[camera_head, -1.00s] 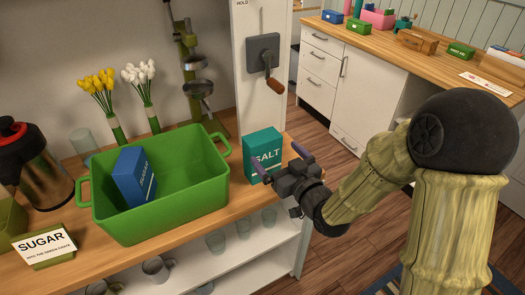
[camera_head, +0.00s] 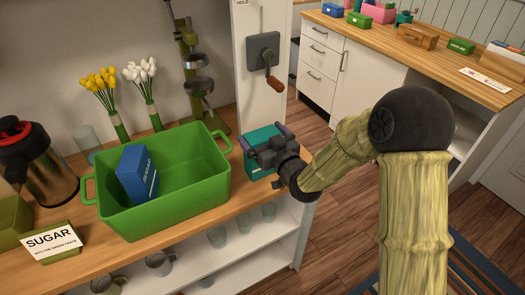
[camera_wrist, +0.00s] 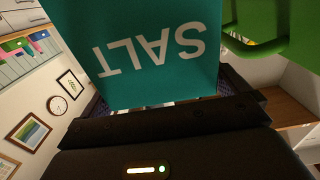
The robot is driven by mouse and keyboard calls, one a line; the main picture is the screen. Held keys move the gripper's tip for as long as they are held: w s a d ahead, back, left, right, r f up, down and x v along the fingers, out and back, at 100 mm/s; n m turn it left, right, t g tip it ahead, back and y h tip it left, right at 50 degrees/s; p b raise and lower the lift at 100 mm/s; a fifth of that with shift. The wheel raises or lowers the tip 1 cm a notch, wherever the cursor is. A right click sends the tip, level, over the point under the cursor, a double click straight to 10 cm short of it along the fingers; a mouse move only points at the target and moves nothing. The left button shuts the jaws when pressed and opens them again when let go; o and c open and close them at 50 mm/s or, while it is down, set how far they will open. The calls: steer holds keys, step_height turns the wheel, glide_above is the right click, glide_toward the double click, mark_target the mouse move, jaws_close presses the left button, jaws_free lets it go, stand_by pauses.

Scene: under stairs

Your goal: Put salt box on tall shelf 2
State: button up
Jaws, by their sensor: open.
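The teal salt box (camera_head: 262,138) stands on the wooden counter, just right of the green crate. My gripper (camera_head: 265,136) is at the box, its fingers reaching along the box's sides and its body hiding much of the front. In the wrist view the salt box (camera_wrist: 150,50) fills the space between the open fingers, its white lettering upside down. The jaws are open around it; whether a finger touches it I cannot tell. I cannot tell which place is tall shelf 2.
The green crate (camera_head: 205,200) with a blue sugar box (camera_head: 137,174) stands close left of my gripper. A white post with a crank (camera_head: 264,52) rises behind the salt box. Glasses and mugs sit on the shelf below. Floor (camera_head: 330,215) is clear to the right.

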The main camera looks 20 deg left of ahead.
steer(key=shift+x, duration=1)
steer(key=c, duration=1.5)
steer(key=shift+r, duration=0.15)
